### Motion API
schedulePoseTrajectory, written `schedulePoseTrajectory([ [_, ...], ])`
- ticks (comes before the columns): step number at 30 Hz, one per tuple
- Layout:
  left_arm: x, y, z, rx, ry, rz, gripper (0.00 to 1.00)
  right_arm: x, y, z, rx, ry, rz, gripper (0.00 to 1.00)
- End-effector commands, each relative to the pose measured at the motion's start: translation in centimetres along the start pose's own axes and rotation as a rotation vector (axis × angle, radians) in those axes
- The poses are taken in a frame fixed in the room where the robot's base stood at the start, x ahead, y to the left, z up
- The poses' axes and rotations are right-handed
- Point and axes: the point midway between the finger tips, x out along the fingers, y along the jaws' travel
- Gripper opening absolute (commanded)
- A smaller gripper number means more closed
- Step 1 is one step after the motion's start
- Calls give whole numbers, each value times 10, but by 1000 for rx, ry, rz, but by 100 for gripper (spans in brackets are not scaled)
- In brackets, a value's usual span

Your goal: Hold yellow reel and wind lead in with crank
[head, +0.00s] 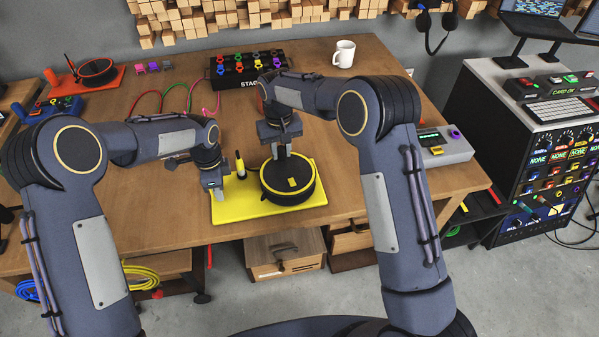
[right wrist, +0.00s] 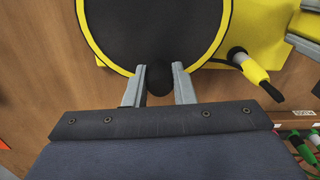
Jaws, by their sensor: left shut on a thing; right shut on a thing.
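The yellow reel (head: 312,196) lies on the wooden table's front part: a flat yellow base with a round black drum (head: 289,184) rimmed in yellow. My left gripper (head: 214,190) is at the base's left edge, shut on it. My right gripper (head: 280,154) points down over the drum's far side. In the right wrist view its two fingers are shut on the dark crank knob (right wrist: 158,78). A yellow and black plug (head: 240,165) stands upright on the base, left of the drum; it also shows in the right wrist view (right wrist: 247,66). The crank's arm cannot be made out.
A black box with colored plugs (head: 244,69) stands at the back, with red, green and pink leads near it. A white mug (head: 344,54) is behind my right arm. A grey box (head: 443,147) sits right; an orange reel (head: 95,72) sits back left.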

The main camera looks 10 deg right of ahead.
Motion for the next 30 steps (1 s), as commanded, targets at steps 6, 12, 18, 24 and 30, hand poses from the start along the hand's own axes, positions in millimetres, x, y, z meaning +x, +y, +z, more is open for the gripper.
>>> schedulePoseTrajectory([
  [6, 0, 0, 2, 2, -4, 2, 0, -1, 2, -1, 2, 3, 3, 1],
  [12, 0, 0, 2, 2, -4, 2, 0, -1, 9, 1, 3, 3, 4, 1],
  [18, 0, 0, 2, 0, -5, 2, 0, -1, 23, 4, 4, 1, 4, 1],
  [24, 0, 0, 3, -1, -5, 2, 0, -1, 29, 6, 2, 2, 4, 1],
  [30, 0, 0, 3, -1, -6, 1, 0, -1, 29, 6, 2, 2, 4, 1],
])
